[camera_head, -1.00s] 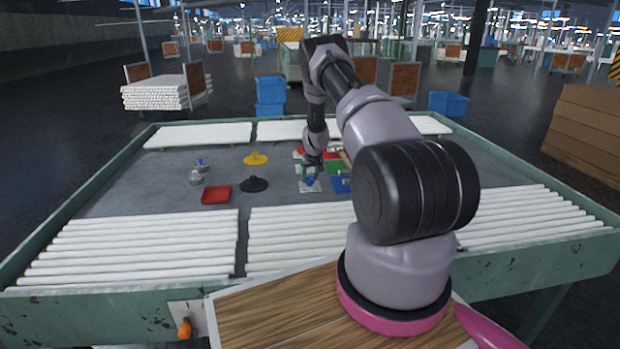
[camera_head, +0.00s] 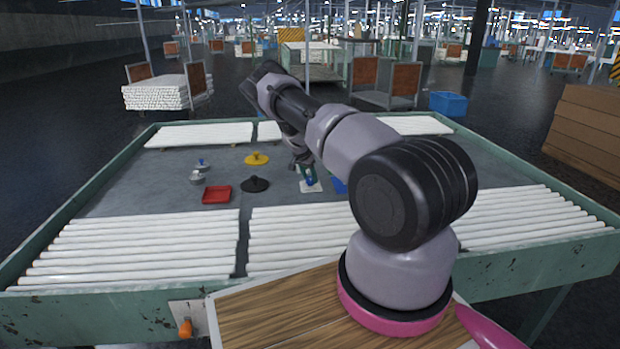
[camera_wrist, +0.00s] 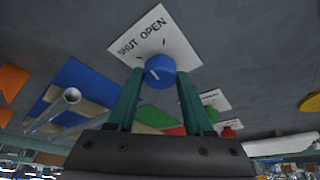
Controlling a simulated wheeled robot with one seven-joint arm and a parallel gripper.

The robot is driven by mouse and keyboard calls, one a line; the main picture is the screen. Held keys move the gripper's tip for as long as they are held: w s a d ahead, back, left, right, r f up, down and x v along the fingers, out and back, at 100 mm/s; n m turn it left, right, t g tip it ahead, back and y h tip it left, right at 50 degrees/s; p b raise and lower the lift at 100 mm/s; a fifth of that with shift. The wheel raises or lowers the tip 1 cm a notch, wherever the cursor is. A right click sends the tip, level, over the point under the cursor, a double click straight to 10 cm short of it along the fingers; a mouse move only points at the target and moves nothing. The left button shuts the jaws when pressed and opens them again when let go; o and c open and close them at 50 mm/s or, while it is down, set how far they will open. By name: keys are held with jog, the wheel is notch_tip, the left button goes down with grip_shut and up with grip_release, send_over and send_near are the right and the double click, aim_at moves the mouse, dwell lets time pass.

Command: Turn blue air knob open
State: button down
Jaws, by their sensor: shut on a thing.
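The blue air knob (camera_wrist: 160,70) sits on a white plate (camera_wrist: 183,50) lettered SHUT and OPEN, with small dark marks near the knob. A short white pointer line shows on the knob's face; I cannot tell which word it lines up with. In the head view the knob (camera_head: 310,181) and its plate (camera_head: 312,188) show just below my gripper (camera_head: 303,163). In the wrist view the green fingers of my gripper (camera_wrist: 159,78) are on both sides of the knob, shut on it. The forearm hides the area to the right.
Beside it are more white plates (camera_wrist: 219,102) with green and red parts, and a blue board (camera_wrist: 85,75) holding a round-ended tube. White tubes (camera_head: 140,250) line the table.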

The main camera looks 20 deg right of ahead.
jog(key=m, duration=0.1)
jog(key=m+g, duration=0.1)
jog(key=m, duration=0.1)
jog(key=shift+w+a+m, duration=0.1)
jog(key=shift+w+m, duration=0.05)
jog(key=shift+m, duration=0.15)
jog(key=shift+m+g+h, duration=0.3)
jog(key=shift+m+g, duration=0.6)
jog(key=shift+m, duration=0.8)
jog(key=shift+c, duration=1.5)
grip_release()
jog(key=v, duration=1)
jog(key=shift+r, duration=0.4)
jog(key=shift+w+a, duration=0.1)
